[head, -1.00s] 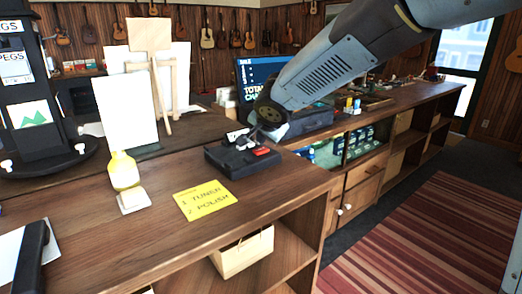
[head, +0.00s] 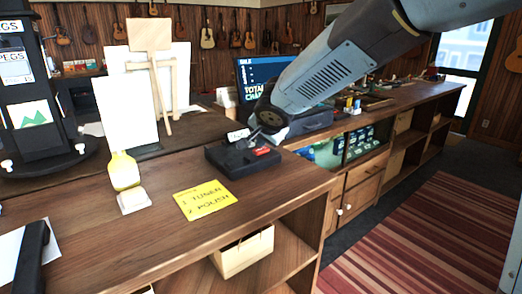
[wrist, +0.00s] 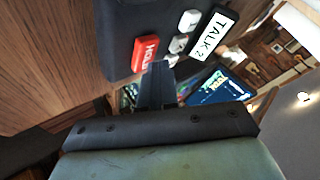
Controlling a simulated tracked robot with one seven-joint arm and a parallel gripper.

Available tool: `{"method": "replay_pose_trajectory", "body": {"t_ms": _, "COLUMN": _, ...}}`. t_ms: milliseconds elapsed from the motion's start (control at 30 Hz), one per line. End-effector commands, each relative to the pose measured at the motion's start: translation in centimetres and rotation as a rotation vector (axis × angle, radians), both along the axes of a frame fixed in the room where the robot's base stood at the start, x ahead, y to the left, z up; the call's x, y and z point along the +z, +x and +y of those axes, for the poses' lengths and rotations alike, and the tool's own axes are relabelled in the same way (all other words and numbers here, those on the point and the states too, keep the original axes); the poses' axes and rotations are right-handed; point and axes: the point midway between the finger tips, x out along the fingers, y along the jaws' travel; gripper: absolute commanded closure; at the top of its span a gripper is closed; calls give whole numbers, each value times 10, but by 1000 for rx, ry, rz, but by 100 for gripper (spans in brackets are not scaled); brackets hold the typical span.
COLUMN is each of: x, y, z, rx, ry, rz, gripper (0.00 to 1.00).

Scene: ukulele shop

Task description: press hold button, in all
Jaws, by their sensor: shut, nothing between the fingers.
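The red HOLD button (wrist: 145,53) sits on a dark box-like device (wrist: 122,28), beside small white buttons (wrist: 178,43) and a white TALK 2 label (wrist: 212,36). In the head view, the device (head: 240,162) stands on the wooden counter, with the red button (head: 262,151) on its top. My gripper (wrist: 158,72) is shut and empty. Its dark fingertips are close to the HOLD button's edge in the wrist view; I cannot tell whether they touch it. In the head view, the fingertips are hard to make out against the device.
A yellow note (head: 205,199) lies on the counter (head: 150,235) in front of the device. A screen (head: 262,75) and a small easel (head: 152,75) are behind.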

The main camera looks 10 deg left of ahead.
Motion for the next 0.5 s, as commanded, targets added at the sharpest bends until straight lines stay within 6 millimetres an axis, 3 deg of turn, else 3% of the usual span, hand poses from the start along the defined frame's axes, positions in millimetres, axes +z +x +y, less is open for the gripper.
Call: {"method": "replay_pose_trajectory", "body": {"t_ms": 500, "x": -5, "y": 0, "z": 0, "rx": 1, "ry": -1, "rz": 0, "gripper": 100}}
